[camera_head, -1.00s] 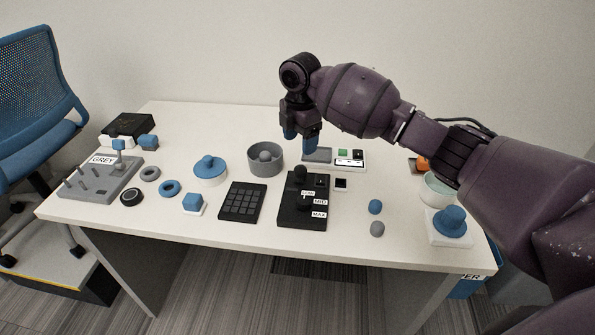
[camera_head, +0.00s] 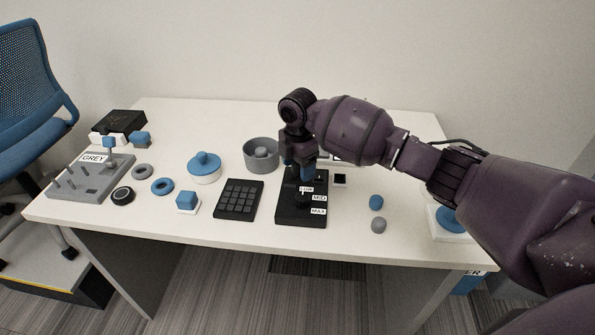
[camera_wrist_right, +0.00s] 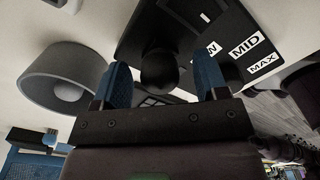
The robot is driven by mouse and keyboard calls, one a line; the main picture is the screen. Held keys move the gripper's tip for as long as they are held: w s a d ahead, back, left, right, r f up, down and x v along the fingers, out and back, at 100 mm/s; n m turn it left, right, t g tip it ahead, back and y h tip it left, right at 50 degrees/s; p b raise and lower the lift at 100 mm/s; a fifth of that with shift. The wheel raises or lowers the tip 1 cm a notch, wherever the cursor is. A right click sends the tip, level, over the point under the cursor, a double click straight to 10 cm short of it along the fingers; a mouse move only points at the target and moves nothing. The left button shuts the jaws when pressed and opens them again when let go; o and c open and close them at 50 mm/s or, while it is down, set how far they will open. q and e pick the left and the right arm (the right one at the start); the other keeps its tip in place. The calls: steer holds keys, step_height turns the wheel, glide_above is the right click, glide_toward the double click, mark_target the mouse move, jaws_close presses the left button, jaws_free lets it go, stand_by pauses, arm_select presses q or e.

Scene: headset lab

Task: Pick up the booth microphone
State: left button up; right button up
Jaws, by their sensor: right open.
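My right gripper (camera_head: 299,174) is open and points down over the back part of a black panel (camera_head: 290,214) labelled LOW, MID and MAX. In the right wrist view a round black knob-like head (camera_wrist_right: 158,72) sits between the two blue fingers of this gripper (camera_wrist_right: 163,78), with a gap on each side. I cannot tell for sure whether this head is the booth microphone. In the head view the gripper hides it. A second dark round knob (camera_head: 302,200) stands on the panel by the labels. My left gripper is not in view.
A grey bowl (camera_head: 247,155) with a round grey piece inside stands close left of my right gripper. A black keypad (camera_head: 238,200) lies left of the panel. Blue (camera_head: 376,202) and grey (camera_head: 378,225) small pieces lie to its right. The front table strip is clear.

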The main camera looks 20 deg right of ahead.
steer(key=c, duration=1)
steer(key=shift+r, duration=0.1)
steer(key=shift+r+p, duration=1.75)
steer(key=shift+r, duration=8.25)
